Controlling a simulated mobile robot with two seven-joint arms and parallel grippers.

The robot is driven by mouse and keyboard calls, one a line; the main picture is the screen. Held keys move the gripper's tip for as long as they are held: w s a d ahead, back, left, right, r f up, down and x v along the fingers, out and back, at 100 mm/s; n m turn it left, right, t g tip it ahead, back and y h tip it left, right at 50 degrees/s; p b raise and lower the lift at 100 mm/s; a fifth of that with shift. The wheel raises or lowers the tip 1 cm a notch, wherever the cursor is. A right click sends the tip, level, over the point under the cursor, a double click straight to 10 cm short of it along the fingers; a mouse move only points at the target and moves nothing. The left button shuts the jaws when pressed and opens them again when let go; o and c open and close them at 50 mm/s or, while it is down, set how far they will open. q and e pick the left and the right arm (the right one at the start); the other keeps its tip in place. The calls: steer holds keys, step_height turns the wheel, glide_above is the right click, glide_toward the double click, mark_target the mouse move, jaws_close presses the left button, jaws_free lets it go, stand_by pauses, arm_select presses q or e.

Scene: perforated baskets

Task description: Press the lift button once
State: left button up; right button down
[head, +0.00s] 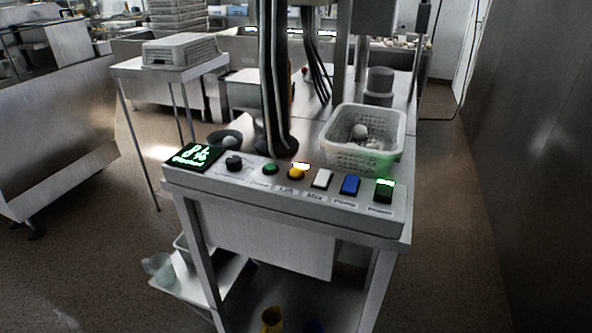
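A control panel (225,183) runs along the front edge of a metal stand. Its small labels are blurred; the one below the yellow button (295,174) appears to read "Lift". The yellow button has a bright lit patch at its top. A small round green button (270,169) and a black knob (233,163) are to its left. A white button (322,179), a blue button (350,185) and a green-lit button (384,191) are to its right. Neither of my grippers is in view, and nothing covers the yellow button.
A black display (193,156) with green characters is at the panel's left end. Behind the panel stand a dark bowl (226,140), a black column (275,95) and a white perforated basket (365,154). A metal wall (545,150) is at the right. The floor in front is open.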

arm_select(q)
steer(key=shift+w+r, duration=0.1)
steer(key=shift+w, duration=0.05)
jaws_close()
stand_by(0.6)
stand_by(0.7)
